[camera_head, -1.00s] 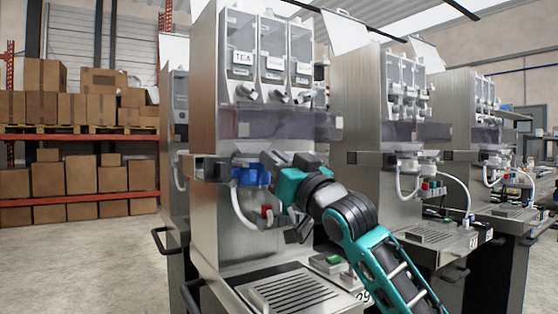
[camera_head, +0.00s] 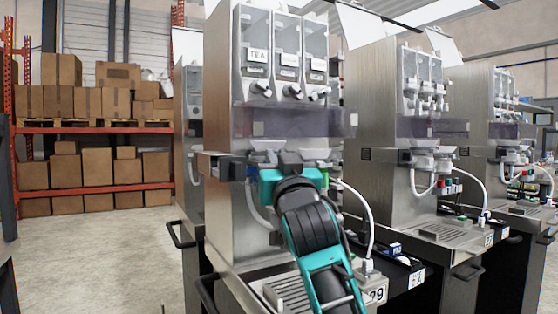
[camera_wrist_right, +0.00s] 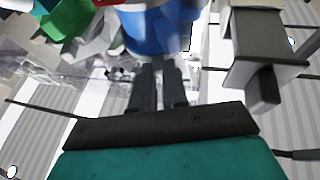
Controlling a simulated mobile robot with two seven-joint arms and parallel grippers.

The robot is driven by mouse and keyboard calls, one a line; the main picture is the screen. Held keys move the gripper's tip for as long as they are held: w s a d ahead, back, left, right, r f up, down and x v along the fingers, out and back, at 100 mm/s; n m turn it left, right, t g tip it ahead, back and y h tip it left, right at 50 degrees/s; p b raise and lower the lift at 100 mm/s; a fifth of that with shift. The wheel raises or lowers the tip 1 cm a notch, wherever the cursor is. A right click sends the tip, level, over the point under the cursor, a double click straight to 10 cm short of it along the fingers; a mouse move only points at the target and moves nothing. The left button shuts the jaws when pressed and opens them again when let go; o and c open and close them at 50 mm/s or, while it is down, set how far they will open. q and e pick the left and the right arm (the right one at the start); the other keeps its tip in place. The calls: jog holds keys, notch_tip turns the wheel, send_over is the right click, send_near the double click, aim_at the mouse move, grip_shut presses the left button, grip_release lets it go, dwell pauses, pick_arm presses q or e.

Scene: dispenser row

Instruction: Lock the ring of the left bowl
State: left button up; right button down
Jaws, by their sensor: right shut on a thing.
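The left bowl (camera_head: 262,158) sits under the tea dispenser's canisters, partly hidden by my right arm. In the right wrist view the blue ring (camera_wrist_right: 160,28) is large and blurred, straight ahead of the fingers. My right gripper (camera_wrist_right: 158,65) is shut on the blue ring, its two dark fingers close together. In the head view my right gripper (camera_head: 287,160) is at the bowl row, its fingertips hidden behind the wrist. My left gripper is not in view.
A grey block (camera_wrist_right: 265,50) stands close on the right there. The drip tray (camera_head: 285,295) is below. More dispensers (camera_head: 405,150) stand to the right.

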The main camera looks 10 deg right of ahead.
jog(key=c, duration=1.4)
grip_release()
jog(key=v, duration=1.3)
jog(key=shift+o, duration=0.3)
